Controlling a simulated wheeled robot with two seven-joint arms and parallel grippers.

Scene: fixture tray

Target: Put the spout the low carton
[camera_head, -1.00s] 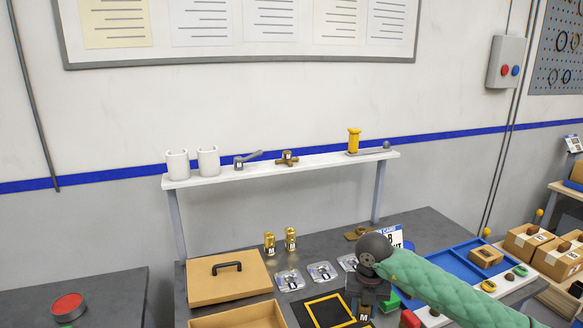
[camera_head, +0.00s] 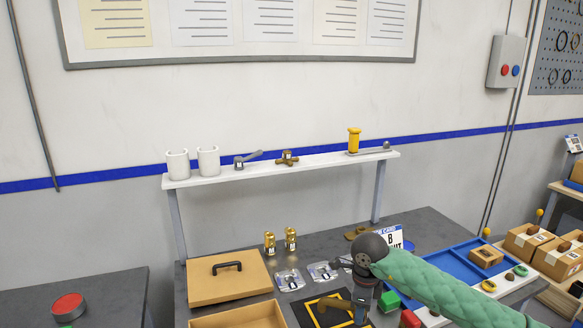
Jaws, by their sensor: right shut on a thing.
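My right gripper (camera_head: 361,301) is at the bottom centre, above a black mat with a yellow outline (camera_head: 312,312). The low carton (camera_head: 234,311) is an open cardboard box at the bottom edge, left of the mat, and is cut off by the frame. My left gripper is not in view.
A cardboard lid with a black handle (camera_head: 228,276) lies behind the carton. Two brass parts (camera_head: 280,241) stand beyond it. Clear packets (camera_head: 289,280) lie behind the mat. A blue tray (camera_head: 452,267) is at the right. A white shelf (camera_head: 283,165) holds cups and fittings.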

